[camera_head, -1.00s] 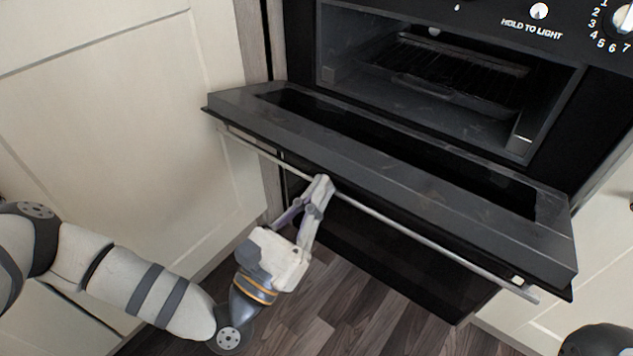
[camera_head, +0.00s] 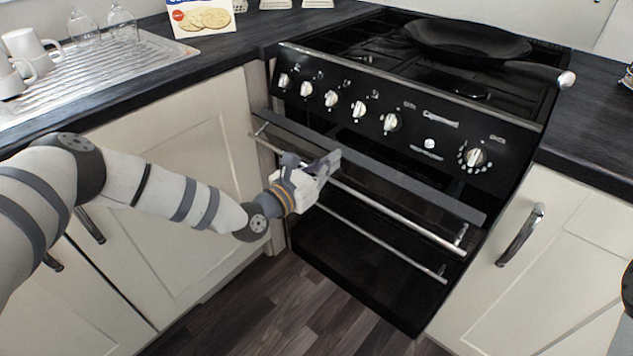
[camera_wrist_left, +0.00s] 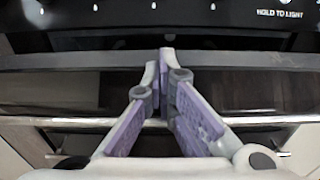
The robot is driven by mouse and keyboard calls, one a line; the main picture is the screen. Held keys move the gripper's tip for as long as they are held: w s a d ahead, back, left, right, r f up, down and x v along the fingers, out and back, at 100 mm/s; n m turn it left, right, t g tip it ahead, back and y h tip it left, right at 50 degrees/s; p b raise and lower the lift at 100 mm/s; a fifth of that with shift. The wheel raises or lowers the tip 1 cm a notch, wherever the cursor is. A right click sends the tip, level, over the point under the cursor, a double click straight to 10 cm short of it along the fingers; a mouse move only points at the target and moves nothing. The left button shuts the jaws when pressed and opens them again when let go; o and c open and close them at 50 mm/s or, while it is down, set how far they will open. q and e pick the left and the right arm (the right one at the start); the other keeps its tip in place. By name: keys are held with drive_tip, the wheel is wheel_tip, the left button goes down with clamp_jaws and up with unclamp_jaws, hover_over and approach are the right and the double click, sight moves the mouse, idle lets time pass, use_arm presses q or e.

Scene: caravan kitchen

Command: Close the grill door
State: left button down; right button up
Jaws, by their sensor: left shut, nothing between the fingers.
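The grill door (camera_head: 410,190) is the upper black door of the cooker, below the knobs. It is tilted up most of the way, with a dark gap between its top edge and the control panel. Its silver bar handle (camera_head: 400,224) runs along the front. The door's dark face and handle (camera_wrist_left: 60,122) also fill the left wrist view. My left gripper (camera_head: 335,160) is shut and empty, in front of the door with its fingertips at the top edge. Whether they touch is unclear. The left gripper's tips (camera_wrist_left: 165,55) point at the door's upper edge. My right gripper is not seen.
Control knobs (camera_head: 360,109) line the panel above the door. A lower oven door with its own handle (camera_head: 380,243) is shut below. A black pan (camera_head: 465,38) sits on the hob. Cream cupboards (camera_head: 530,250) flank the cooker. The floor in front is clear.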

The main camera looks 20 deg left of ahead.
sight(343, 148)
use_arm(q)
drive_tip(key=shift+w+d+r, duration=0.3)
drive_tip(key=shift+w, duration=0.45)
drive_tip(key=shift+w+d+r, duration=0.25)
drive_tip(key=shift+w+r, duration=0.1)
drive_tip(key=shift+w, duration=0.45)
drive_tip(key=shift+w+d+r, duration=0.3)
drive_tip(key=shift+w, duration=0.45)
drive_tip(key=shift+a+f, duration=0.1)
